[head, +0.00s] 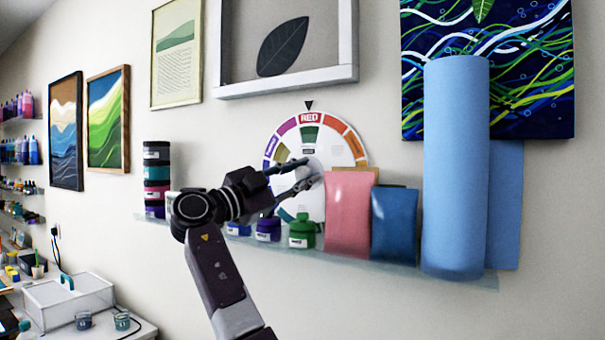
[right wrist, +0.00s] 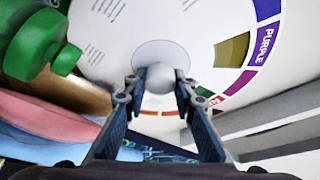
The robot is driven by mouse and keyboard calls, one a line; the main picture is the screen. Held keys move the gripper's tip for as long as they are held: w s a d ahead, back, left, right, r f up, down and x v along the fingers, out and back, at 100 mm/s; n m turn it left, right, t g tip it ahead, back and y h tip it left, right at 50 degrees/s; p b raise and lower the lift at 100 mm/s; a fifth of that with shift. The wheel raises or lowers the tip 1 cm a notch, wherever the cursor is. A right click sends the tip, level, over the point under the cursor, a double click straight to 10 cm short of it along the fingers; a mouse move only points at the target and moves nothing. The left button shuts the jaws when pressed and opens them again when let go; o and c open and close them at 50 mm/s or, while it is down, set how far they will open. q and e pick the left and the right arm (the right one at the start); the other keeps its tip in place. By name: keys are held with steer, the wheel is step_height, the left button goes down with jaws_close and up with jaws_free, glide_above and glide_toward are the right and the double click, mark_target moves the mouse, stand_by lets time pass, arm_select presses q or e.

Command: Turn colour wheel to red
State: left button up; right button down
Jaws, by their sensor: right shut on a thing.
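The colour wheel (head: 341,151) is a white disc with a ring of coloured segments, mounted on the wall above the glass shelf. Its RED segment is at the top, directly under a small black pointer (head: 309,105) on the wall. My right gripper (head: 308,172) is at the wheel's centre, shut on the pale round knob (right wrist: 160,73), with a finger on each side of it in the right wrist view. The PURPLE label shows at the upper right there. My arm and fingers hide part of the wheel's lower left. My left gripper is not in view.
On the glass shelf (head: 460,278) stand a green jar (head: 302,232), a purple jar (head: 268,229), pink (head: 348,215) and blue pouches (head: 394,222), and a tall blue roll (head: 455,165). Stacked jars (head: 156,178) stand at the left. Framed pictures hang above.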

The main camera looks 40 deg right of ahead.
steer(key=c, duration=1.6)
jaws_free()
steer(key=shift+a, duration=0.1)
steer(key=v, duration=1.2)
steer(key=shift+f, duration=0.1)
